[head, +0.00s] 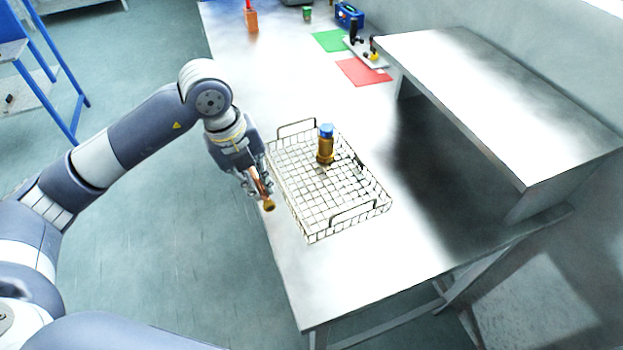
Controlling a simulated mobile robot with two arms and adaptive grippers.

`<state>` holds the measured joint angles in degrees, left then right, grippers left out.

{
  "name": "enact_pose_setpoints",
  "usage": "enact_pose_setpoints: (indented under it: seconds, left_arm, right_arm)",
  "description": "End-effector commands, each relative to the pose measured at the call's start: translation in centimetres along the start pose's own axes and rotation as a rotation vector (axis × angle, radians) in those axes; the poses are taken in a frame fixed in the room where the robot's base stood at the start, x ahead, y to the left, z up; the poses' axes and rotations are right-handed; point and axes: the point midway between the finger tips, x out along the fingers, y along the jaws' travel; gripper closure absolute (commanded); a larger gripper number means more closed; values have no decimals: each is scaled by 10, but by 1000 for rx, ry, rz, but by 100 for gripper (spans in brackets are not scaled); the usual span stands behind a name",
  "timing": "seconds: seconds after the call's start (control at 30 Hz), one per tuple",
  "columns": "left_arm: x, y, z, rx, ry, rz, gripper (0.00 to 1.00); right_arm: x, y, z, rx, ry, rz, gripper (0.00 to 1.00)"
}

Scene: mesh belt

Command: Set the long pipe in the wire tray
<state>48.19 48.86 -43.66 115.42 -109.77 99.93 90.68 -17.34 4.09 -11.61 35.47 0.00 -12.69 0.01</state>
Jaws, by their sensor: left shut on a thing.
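The wire tray (361,209) is a rectangular mesh basket with raised wire handles, standing on the steel table. A brown bottle-like piece with a blue top (325,146) stands upright inside it, toward the far part. My left gripper (262,192) is shut on a slim copper-coloured pipe (268,205) with a brass-coloured end. The pipe slants downward beside the tray's left wall, outside it, near the table's left edge. The gripper's fingers hide part of the pipe. I cannot tell its full length. My right gripper is not in view.
A raised steel shelf (490,95) stands at the table's right. Green (330,40) and red (364,72) mats, a small device (366,50), an orange bottle (251,20) and a blue box (349,15) are farther back. The table in front of the tray is clear.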

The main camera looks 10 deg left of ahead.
Motion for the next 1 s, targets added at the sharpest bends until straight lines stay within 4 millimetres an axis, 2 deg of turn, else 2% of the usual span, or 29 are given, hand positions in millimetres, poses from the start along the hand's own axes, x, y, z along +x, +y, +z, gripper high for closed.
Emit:
enact_pose_setpoints:
  seconds: [0.03,0.2,0.4,0.57,0.83,1.0]
  left_arm:
    - [0,-16,-4,5,4,-4,100]
    - [12,-56,-12,5,3,-2,100]
    - [25,-92,-18,2,2,-1,100]
    - [30,-100,-18,1,0,1,100]
    - [60,-94,-19,1,2,3,100]
    - [64,-94,-18,3,-1,-1,100]
  right_arm:
    - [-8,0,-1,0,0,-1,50]
    - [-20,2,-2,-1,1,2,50]
    - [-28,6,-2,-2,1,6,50]
    - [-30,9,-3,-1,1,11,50]
    - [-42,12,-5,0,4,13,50]
    - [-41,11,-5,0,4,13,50]
